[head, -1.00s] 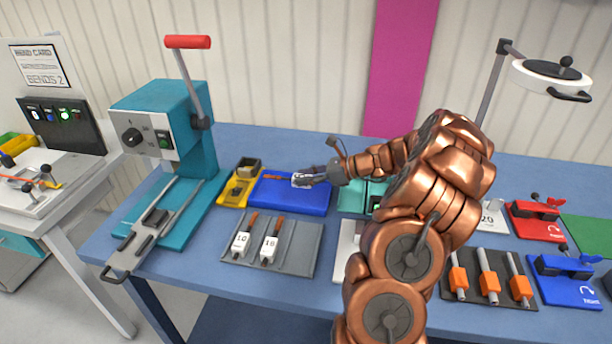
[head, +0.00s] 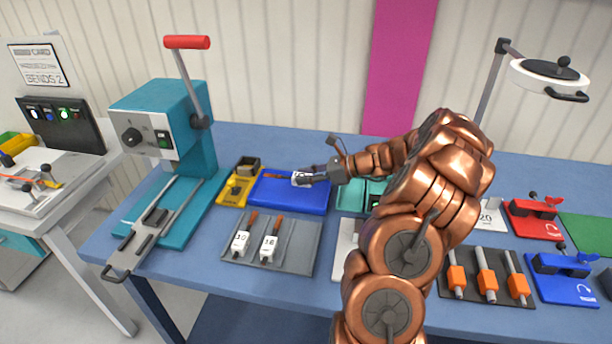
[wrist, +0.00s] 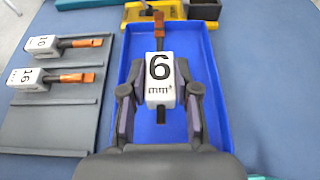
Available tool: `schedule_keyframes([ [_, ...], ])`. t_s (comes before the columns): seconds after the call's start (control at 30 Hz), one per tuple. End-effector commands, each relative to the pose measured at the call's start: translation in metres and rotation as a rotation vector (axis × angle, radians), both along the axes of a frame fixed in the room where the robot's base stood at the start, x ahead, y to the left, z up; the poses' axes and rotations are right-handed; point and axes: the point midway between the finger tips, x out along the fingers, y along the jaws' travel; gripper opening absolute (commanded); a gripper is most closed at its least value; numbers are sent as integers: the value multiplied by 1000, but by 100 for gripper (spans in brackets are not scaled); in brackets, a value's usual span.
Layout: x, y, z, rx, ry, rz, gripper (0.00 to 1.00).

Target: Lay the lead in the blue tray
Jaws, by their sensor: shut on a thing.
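The blue tray (head: 290,197) lies on the bench, left of my copper arm; its rim also shows in the wrist view (wrist: 216,122). The lead is a white block marked "6 mm²" (wrist: 160,80) with a copper-brown strip at its far end and a short dark end toward me. My gripper (wrist: 160,92) is shut on the white block, one finger on each side. The lead is over the tray and lines up with its length. I cannot tell whether it touches the tray floor. In the head view my gripper (head: 306,178) partly hides the block.
A grey rack (head: 300,247) with two leads marked 10 and 16 lies in front of the tray. A yellow fixture (head: 236,190) stands close at the tray's left. A teal press (head: 165,125) with a red-handled lever is further left.

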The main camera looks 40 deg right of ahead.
Motion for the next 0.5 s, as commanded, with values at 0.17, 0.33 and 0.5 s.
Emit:
schedule_keyframes([
  [0.17,0,0,-3,0,0,0,0],
  [0.33,0,0,-9,0,0,0,0],
  [0.5,0,0,-15,0,0,0,0],
])
